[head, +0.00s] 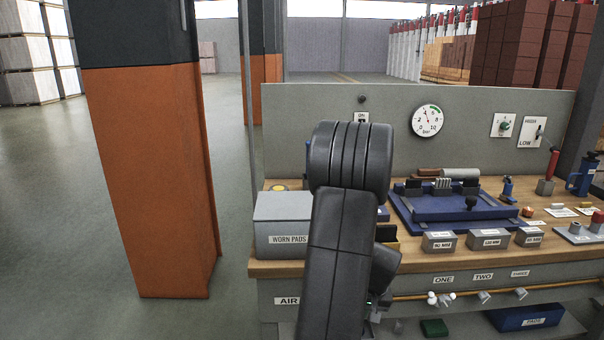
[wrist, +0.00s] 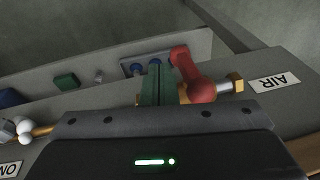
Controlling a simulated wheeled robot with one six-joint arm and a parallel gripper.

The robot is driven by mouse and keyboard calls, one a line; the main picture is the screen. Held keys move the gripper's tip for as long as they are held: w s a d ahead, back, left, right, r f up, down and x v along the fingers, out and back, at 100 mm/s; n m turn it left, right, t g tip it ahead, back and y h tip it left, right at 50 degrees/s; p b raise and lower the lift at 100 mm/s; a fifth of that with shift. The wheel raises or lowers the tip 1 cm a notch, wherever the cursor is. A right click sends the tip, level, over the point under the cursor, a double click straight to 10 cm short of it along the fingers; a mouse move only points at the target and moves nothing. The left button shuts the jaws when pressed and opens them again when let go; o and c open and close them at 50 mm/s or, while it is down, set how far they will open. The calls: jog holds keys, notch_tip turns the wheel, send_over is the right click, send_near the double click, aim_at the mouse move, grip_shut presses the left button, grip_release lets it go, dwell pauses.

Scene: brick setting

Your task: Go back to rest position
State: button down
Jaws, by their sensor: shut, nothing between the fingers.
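My gripper (wrist: 157,84) shows in the wrist view as two dark green fingers, closed together with nothing visible between them. It is beside a red valve handle (wrist: 194,78) on a brass fitting next to the AIR label (wrist: 270,83); I cannot tell whether they touch. In the head view my arm stands in front of the bench and hides most of my gripper, low near the bench front.
The wooden bench (head: 420,262) carries a WORN PADS box (head: 283,222), a blue fixture (head: 450,208) and small labelled boxes. An orange pillar (head: 150,180) stands left, with open floor (head: 50,210) beyond.

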jog(key=shift+n+t+h, duration=0.5)
jog(key=shift+t+h, duration=0.1)
jog(key=r, duration=0.1)
jog(key=w+r+p, duration=0.1)
jog(key=a+r, duration=0.1)
jog(key=shift+w+a+r+p, duration=0.1)
jog(key=shift+w+r+p, duration=0.05)
jog(key=shift+r+p, duration=0.25)
jog(key=shift+f, duration=0.1)
